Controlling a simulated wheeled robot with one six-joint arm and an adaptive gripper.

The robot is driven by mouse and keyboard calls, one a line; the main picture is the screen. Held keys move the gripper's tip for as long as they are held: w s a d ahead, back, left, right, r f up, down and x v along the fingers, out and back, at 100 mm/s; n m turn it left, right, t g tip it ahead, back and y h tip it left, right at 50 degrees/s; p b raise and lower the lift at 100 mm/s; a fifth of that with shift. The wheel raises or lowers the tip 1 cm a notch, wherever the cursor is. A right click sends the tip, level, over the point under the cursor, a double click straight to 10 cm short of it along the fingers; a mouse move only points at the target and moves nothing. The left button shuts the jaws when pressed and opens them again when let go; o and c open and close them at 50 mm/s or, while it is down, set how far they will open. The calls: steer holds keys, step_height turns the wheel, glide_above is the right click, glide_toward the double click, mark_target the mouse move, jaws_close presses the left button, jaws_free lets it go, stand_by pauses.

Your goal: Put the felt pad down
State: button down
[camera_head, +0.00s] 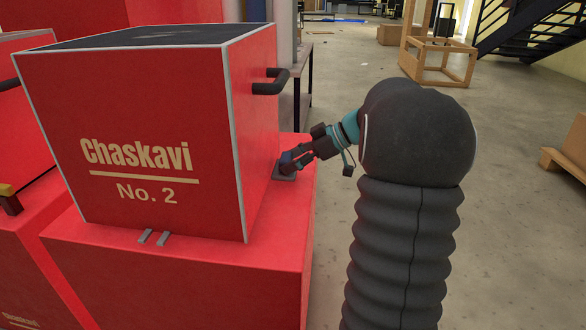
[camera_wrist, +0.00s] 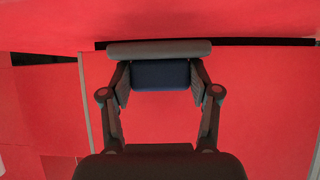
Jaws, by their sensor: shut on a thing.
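The felt pad (camera_head: 284,176) is a flat grey piece with what looks like a dark blue block on it. It is at the red ledge to the right of the large red box, under my gripper (camera_head: 288,163). In the wrist view the pad's grey edge (camera_wrist: 160,48) shows beyond the fingers. My gripper (camera_wrist: 160,76) is shut on the dark blue block, one finger on each side. The pad is at or just above the ledge; I cannot tell whether it touches.
The red box (camera_head: 150,120), marked "Chaskavi No. 2", stands beside the pad with a black handle (camera_head: 271,82) sticking out above it. Two small grey strips (camera_head: 154,238) lie at the box's front foot. The ledge (camera_head: 292,215) is bare in front of the pad.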

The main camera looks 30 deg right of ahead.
steer(key=shift+f, duration=0.75)
steer(key=shift+c, duration=1.3)
jaws_free()
steer(key=shift+s+d+r, duration=0.1)
steer(key=shift+s+r, duration=0.05)
steer(key=p+v, duration=0.3)
steer(key=v, duration=0.8)
steer(key=shift+s+d, duration=0.2)
steer(key=shift+d, duration=0.1)
